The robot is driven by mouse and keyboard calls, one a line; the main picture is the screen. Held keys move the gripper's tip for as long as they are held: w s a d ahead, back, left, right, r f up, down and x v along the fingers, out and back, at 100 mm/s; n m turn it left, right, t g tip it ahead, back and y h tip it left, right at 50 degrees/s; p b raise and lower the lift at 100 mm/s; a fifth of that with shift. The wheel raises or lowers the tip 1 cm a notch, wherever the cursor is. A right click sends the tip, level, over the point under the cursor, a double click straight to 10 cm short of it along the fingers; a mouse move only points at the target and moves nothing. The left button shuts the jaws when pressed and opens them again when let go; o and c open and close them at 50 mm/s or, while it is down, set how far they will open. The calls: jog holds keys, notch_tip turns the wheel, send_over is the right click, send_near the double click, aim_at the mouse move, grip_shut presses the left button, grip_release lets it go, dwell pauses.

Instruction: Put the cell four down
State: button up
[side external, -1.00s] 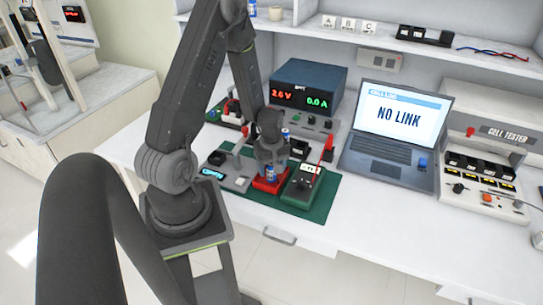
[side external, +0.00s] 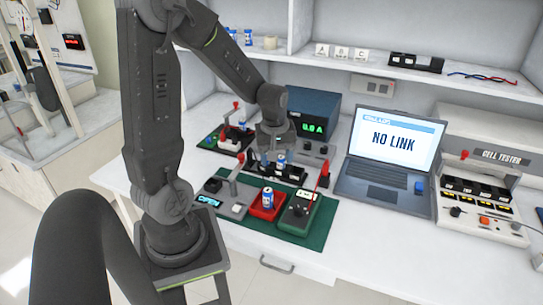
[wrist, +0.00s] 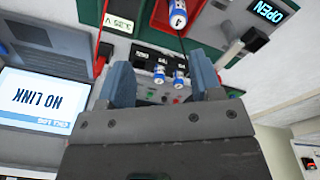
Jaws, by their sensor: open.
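A blue-and-white cell (side external: 267,198) stands upright in the red tray (side external: 278,210) on the green mat. My gripper (side external: 276,150) is behind the tray, over the black holder (side external: 262,171), and is open. Another cell (side external: 281,159) shows at the holder below it. In the wrist view two cells (wrist: 180,78) appear at the labelled holder between my open fingers (wrist: 162,76). I cannot read which cell is number four.
A green meter (side external: 299,212) stands right of the tray. A grey unit with a small "OPEN" display (side external: 209,200) is on the left. The power supply (side external: 313,112) is behind, and the laptop (side external: 385,165) reading "NO LINK" is to the right. Bench front is clear.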

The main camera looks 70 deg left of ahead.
jog(key=s+d+r+m+t, duration=0.2)
jog(key=s+d+r+m, duration=0.2)
jog(key=d+r+m, duration=0.3)
jog(key=s+d+r+m+t, duration=0.2)
jog(key=s+d+r+m, duration=0.2)
jog(key=d+r+m, duration=0.3)
jog(key=d+m, duration=0.1)
jog(key=d, duration=0.3)
jog(key=shift+r+t+h, duration=0.3)
jog(key=shift+r+t, duration=0.05)
jog(key=shift+t, duration=0.05)
